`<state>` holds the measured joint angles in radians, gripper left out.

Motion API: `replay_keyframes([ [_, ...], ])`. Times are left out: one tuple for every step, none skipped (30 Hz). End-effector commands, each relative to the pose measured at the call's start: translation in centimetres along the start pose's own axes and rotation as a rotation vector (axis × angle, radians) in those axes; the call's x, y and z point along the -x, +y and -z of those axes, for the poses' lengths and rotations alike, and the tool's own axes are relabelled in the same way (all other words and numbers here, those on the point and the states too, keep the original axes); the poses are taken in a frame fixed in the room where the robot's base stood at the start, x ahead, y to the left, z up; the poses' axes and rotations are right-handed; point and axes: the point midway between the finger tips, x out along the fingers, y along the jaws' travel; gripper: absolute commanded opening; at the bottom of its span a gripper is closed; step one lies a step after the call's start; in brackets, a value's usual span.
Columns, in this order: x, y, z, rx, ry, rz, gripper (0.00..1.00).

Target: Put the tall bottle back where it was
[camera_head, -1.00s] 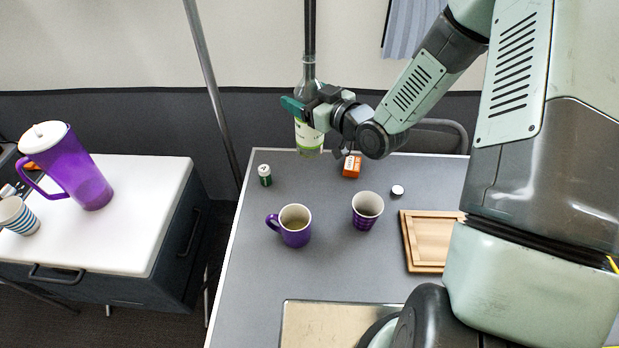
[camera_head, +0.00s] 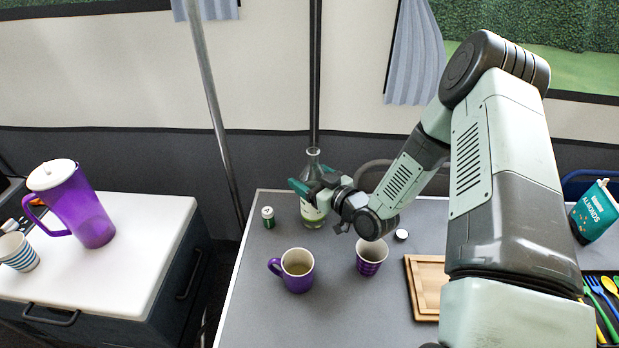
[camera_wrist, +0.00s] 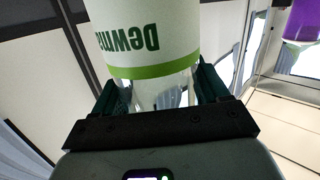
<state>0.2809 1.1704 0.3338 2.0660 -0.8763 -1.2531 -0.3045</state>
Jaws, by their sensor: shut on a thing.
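The tall bottle (camera_head: 312,214) is clear glass with a pale label and a green band. It stands upright at the far left part of the grey table, beside the small green can. My gripper (camera_head: 313,189) is shut on it from the right, around its middle. In the wrist view the bottle (camera_wrist: 152,40) fills the space between my fingers, with its label reading upside down. I cannot tell for certain whether its base touches the table.
A green can (camera_head: 268,217) stands just left of the bottle. A purple mug (camera_head: 299,281) and a purple striped cup (camera_head: 371,268) stand nearer. A wooden board (camera_head: 424,300) lies to the right. A purple pitcher (camera_head: 88,215) is on the white counter (camera_head: 150,215).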

Motion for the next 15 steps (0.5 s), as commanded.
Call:
replay_keyframes([
  [-0.01,0.01,0.04,0.000,0.001,0.000,0.00],
  [0.00,0.01,0.05,0.000,0.000,0.000,0.00],
  [0.00,0.01,0.04,0.000,0.000,0.000,0.00],
  [0.00,0.01,0.02,0.000,0.000,0.000,0.00],
  [-0.01,0.00,-0.04,0.000,0.000,0.000,0.00],
  [-0.02,0.00,-0.15,0.000,0.000,0.000,0.00],
  [-0.03,0.00,-0.24,0.000,0.000,0.000,0.00],
  [-0.03,0.00,-0.23,0.000,0.000,0.000,0.77],
  [-0.03,0.01,-0.21,0.000,0.000,0.000,0.83],
  [-0.03,0.01,-0.21,0.000,0.000,0.000,0.88],
  [-0.03,0.01,-0.21,0.000,0.000,0.000,0.92],
  [-0.03,0.00,-0.21,0.000,0.000,0.000,0.99],
  [-0.03,0.00,-0.21,0.000,0.000,0.000,1.00],
  [-0.03,0.00,-0.21,0.000,0.000,0.000,1.00],
  [-0.03,0.00,-0.21,0.000,0.000,0.000,1.00],
])
